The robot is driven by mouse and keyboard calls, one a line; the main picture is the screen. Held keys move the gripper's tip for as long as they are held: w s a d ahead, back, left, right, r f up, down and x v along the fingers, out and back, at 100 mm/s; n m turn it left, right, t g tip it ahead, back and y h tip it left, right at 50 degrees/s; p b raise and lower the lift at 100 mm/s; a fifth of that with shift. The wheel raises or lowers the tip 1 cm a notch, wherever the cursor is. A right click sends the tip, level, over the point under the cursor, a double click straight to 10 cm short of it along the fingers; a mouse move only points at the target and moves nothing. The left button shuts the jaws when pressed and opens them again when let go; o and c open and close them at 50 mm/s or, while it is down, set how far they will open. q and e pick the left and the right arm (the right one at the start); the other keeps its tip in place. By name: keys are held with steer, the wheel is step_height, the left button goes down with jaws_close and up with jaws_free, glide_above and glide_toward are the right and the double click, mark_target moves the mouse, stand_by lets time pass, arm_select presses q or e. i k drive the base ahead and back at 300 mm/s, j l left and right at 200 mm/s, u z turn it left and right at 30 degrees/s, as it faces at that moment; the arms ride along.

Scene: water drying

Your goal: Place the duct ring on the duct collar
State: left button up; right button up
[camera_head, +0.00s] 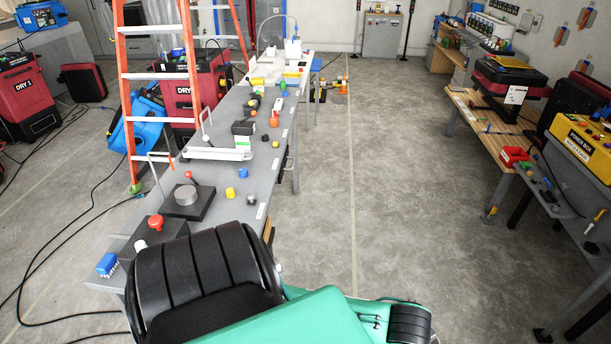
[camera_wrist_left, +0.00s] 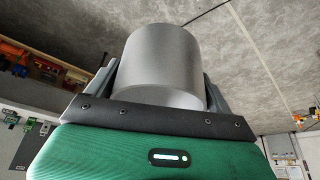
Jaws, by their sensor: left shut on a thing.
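My left gripper (camera_wrist_left: 160,78) is shut on a smooth grey cylinder, the duct ring (camera_wrist_left: 162,52), in the left wrist view. Its dark fingers are on either side of the ring, and the floor shows behind it. Whether the ring is hollow cannot be seen. My green and black arm fills the bottom of the head view; neither gripper's fingers show there.
An orange ladder (camera_head: 122,90) stands to the left. Open floor (camera_head: 400,170) lies right of the bench.

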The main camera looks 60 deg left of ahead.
mark_target(187, 197)
steer(key=i+u, duration=0.15)
steer(key=i, duration=0.15)
steer(key=i+l+u, duration=0.2)
steer(key=i, duration=0.15)
steer(key=i+j+u, duration=0.1)
steer(key=i+u, duration=0.15)
steer(key=u, duration=0.25)
steer(key=i+u, duration=0.2)
steer(key=u, duration=0.3)
steer(key=i+l+u, duration=0.1)
steer(key=i+u, duration=0.15)
steer(key=u, duration=0.25)
steer(key=i+u, duration=0.15)
steer(key=u, duration=0.25)
steer(key=i+l+u, duration=0.15)
steer(key=u, duration=0.25)
steer(key=i+l+u, duration=0.1)
steer(key=u, duration=0.25)
steer(key=i+l+u, duration=0.1)
steer(key=l+u, duration=0.3)
steer(key=i+l+u, duration=0.1)
steer(key=l+u, duration=0.25)
steer(key=i+l+u, duration=0.1)
steer(key=u, duration=0.2)
steer(key=l+u, duration=0.35)
